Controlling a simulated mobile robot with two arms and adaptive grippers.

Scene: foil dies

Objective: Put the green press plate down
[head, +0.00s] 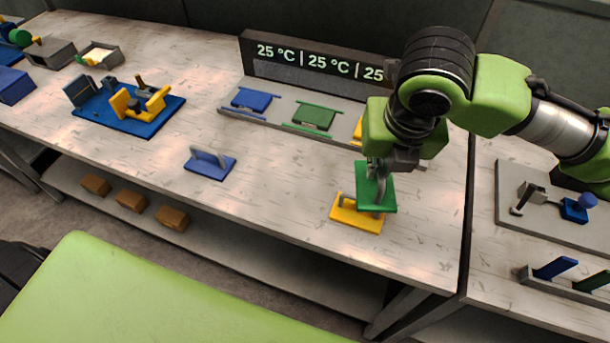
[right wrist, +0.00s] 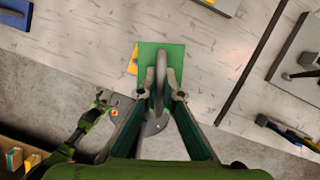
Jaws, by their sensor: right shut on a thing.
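The green press plate (head: 385,199) hangs from my right gripper (head: 376,172), which is shut on its grey handle in the head view. The plate is above the yellow press plate (head: 352,218) and hides part of it; I cannot tell whether they touch. In the right wrist view the green plate (right wrist: 146,58) lies beyond my right gripper (right wrist: 160,93), with a yellow edge showing at its left. A blue press plate (head: 208,168) with an upright handle stands on the table to the left. My left gripper (right wrist: 108,105) is small in the right wrist view, its jaws unclear.
A grey rack (head: 270,124) with blue, green and yellow dies stands behind under a 25 °C display (head: 315,62). A blue fixture (head: 125,118) with yellow parts is at left. The table (head: 270,190) is clear between the blue and yellow plates. A second table is at right.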

